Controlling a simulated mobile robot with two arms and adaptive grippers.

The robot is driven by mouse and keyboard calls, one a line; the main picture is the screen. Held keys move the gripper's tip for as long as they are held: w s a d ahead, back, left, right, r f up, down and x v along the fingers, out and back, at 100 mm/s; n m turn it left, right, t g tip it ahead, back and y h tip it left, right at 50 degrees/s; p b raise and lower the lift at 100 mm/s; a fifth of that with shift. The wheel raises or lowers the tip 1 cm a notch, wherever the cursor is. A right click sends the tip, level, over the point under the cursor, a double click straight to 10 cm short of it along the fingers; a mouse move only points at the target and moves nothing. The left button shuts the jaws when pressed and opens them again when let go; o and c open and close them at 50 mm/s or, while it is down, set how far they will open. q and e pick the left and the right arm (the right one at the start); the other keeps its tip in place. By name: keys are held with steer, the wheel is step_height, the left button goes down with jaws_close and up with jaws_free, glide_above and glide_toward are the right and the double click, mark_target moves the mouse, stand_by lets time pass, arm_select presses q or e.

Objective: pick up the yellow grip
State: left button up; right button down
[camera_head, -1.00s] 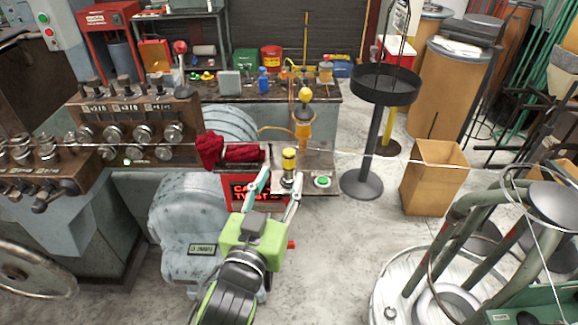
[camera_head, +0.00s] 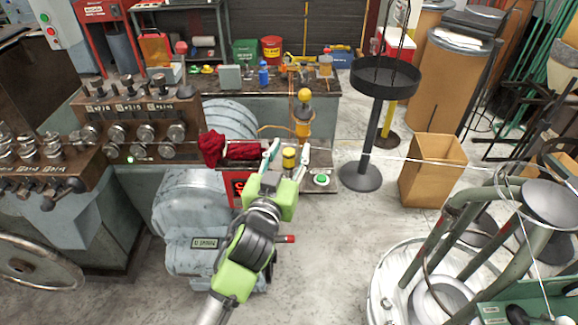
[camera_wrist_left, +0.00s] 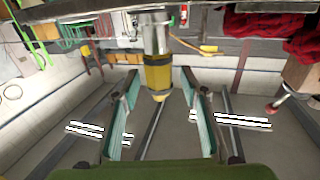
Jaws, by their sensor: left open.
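The yellow grip (camera_head: 289,157) is a short upright yellow cylinder with dark bands, on the small ledge at the front of the bench. My left gripper (camera_head: 287,165) is open, with one finger on either side of the grip in the head view. In the left wrist view the yellow grip (camera_wrist_left: 157,76) shows between the far ends of the two spread fingers (camera_wrist_left: 160,86), with gaps on both sides. Its lower part is partly hidden by my gripper in the head view. My right gripper is not in view.
A green button (camera_head: 321,180) sits on the ledge just right of the grip. A red cloth (camera_head: 240,150) lies to the left. A yellow-topped orange post (camera_head: 303,115) stands behind, and a thin wire crosses nearby. Open floor lies to the right, before a cardboard bin (camera_head: 432,175).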

arm_select(q)
jaws_close()
steer(key=shift+r, duration=0.1)
steer(key=shift+r, duration=0.55)
step_height(320, 180, up, 2)
steer(key=shift+s+a+r+b, duration=0.1)
steer(key=shift+s+r+b, duration=0.1)
steer(key=shift+b, duration=0.4)
steer(key=s+a+r+p, duration=0.5)
steer(key=s+a+r, duration=0.3)
steer(key=s, duration=0.3)
steer(key=shift+r, duration=0.7)
